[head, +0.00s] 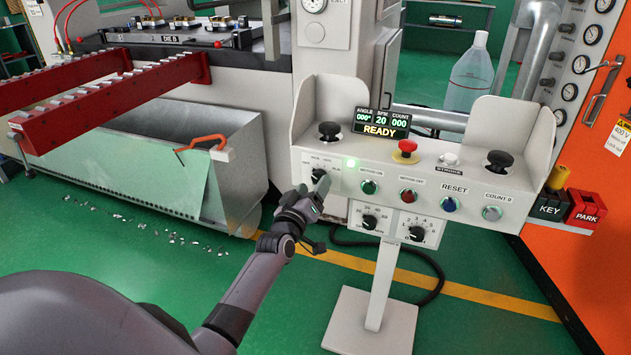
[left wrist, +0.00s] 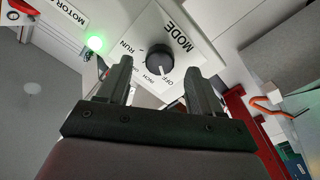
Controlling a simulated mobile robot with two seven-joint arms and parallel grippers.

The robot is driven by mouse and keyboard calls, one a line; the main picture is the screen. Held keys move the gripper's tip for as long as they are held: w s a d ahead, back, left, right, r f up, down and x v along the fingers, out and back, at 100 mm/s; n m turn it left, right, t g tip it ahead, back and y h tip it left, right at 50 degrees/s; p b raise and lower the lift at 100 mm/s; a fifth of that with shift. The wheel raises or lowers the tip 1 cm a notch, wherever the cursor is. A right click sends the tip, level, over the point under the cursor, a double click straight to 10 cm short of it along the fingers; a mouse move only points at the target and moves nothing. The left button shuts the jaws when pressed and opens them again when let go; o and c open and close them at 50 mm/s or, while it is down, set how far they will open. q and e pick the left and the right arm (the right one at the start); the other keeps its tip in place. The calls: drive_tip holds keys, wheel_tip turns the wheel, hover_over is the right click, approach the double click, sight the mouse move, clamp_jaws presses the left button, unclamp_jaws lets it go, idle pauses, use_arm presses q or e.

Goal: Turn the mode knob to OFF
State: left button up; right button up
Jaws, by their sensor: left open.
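The black mode knob (head: 318,174) is at the left end of the control box's front panel. In the left wrist view the knob (left wrist: 160,58) sits on a white plate reading MODE, RUN and OFF, with a smaller label partly readable between. A white mark on its rim faces the OFF side; I cannot tell whether it lines up exactly. My left gripper (head: 311,193) is just in front of and below the knob in the head view. In the wrist view its open fingers (left wrist: 158,74) are on either side of the knob, apparently not touching it. My right gripper is not in view.
The control box (head: 470,168) stands on a white post and carries several buttons, a red mushroom button (head: 405,149) and two lower knobs. A green lamp (head: 351,162) glows beside the mode knob. The display (head: 381,122) reads READY. A metal bin (head: 235,150) stands left.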

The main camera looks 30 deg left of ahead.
use_arm(q)
drive_tip(key=shift+p+v, duration=0.3)
drive_tip(key=shift+v, duration=1.75)
drive_tip(key=shift+d, duration=0.1)
drive_tip(key=s+d+f+m+g+h+p, duration=0.2)
drive_tip(key=s+d, duration=0.6)
drive_tip(key=s, duration=0.5)
drive_tip(key=s+d+f+m+g+h+p, duration=0.3)
drive_tip(key=s+d+m+p, duration=0.6)
drive_tip(key=s, duration=0.5)
drive_tip(key=g+h, duration=0.1)
drive_tip(key=g, duration=0.1)
drive_tip(key=shift+s+d+f+m+g, duration=0.2)
drive_tip(key=shift+f+m+g, duration=0.1)
drive_tip(key=shift+m+g, duration=0.1)
drive_tip(key=shift+w, duration=0.1)
